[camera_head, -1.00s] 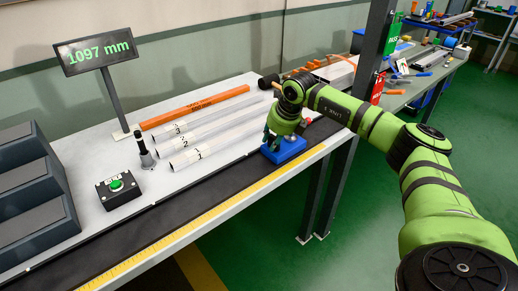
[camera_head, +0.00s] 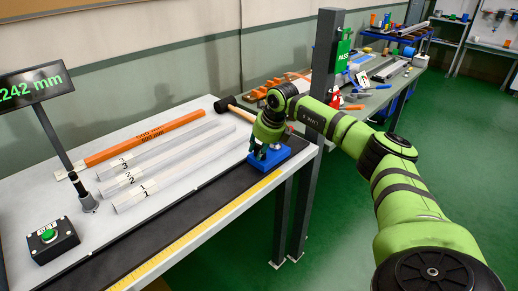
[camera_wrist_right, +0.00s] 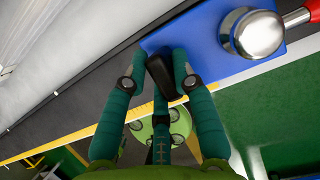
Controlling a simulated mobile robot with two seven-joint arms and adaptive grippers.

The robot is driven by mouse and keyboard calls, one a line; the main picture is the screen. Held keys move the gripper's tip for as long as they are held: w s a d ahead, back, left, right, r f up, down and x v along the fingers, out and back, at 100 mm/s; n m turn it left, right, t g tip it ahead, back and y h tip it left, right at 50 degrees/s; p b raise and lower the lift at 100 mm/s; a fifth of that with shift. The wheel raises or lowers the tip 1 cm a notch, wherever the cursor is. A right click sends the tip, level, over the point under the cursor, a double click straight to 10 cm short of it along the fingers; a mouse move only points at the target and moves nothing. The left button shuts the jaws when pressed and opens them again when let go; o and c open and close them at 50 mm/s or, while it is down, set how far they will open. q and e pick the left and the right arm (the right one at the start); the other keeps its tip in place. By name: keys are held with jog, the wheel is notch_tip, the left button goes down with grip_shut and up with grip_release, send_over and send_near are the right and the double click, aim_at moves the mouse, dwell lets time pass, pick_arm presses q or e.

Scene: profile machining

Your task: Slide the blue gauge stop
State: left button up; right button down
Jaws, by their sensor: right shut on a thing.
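The blue gauge stop (camera_head: 268,159) sits on the dark rail (camera_head: 190,206) along the table's front edge, close to the rail's far end. My right gripper (camera_head: 264,149) is over the stop from above. In the right wrist view, the gripper (camera_wrist_right: 159,72) is shut on a black grip at the edge of the blue stop (camera_wrist_right: 205,42). A shiny metal knob (camera_wrist_right: 257,34) with a red handle shows over the stop there. The display (camera_head: 36,86) shows green digits ending in 242 mm, its left edge cut off. My left gripper is out of view.
Several pale numbered profiles (camera_head: 178,178) and an orange one (camera_head: 145,140) lie behind the rail. A mallet (camera_head: 224,104) lies near the far end. A button box (camera_head: 54,239) is at front left. A dark post (camera_head: 322,100) stands beyond the table.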

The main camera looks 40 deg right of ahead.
jog(key=c, duration=1.3)
grip_release()
jog(key=shift+w+a+r, duration=0.1)
jog(key=shift+a+r, duration=0.05)
jog(key=shift+o, duration=0.2)
jog(key=v, duration=1.2)
